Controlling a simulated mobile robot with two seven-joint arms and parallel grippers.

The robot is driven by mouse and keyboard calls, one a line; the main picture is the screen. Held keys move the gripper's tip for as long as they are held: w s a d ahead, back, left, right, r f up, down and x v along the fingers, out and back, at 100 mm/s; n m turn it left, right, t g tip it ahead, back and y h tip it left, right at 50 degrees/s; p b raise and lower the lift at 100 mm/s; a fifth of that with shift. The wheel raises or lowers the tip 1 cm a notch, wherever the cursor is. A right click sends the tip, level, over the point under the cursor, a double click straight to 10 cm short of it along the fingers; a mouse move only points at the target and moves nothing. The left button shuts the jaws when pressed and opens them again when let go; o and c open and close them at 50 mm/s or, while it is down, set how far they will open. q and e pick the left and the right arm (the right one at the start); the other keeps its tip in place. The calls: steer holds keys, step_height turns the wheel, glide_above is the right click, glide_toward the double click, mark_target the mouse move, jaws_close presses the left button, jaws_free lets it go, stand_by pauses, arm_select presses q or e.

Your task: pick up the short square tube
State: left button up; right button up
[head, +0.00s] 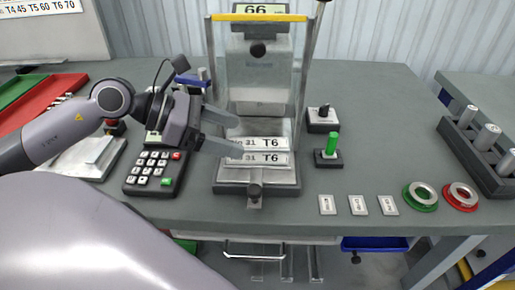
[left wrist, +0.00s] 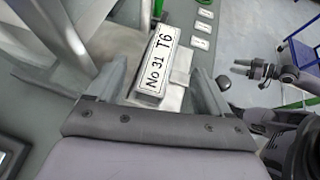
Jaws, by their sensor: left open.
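The short square tube (head: 262,144) looks like a pale silver piece with a white label reading No 31 T6. In the left wrist view the labelled tube (left wrist: 148,84) is at the centre, between the fingers. My left gripper (head: 240,137) is open, at the tube's left end, its fingers pointing right. It also shows in the left wrist view (left wrist: 158,70). Contact cannot be told. What seems my right gripper (left wrist: 242,68) is small at the right edge of that view.
The testing stand (head: 258,70) with a 66 display rises behind. A keypad (head: 155,170) is left of it, under my arm.

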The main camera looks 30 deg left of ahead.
mark_target(253, 143)
arm_select(q)
steer(key=shift+x, duration=2.6)
steer(key=shift+f, duration=0.15)
steer(key=shift+c, duration=0.3)
steer(key=c, duration=1.2)
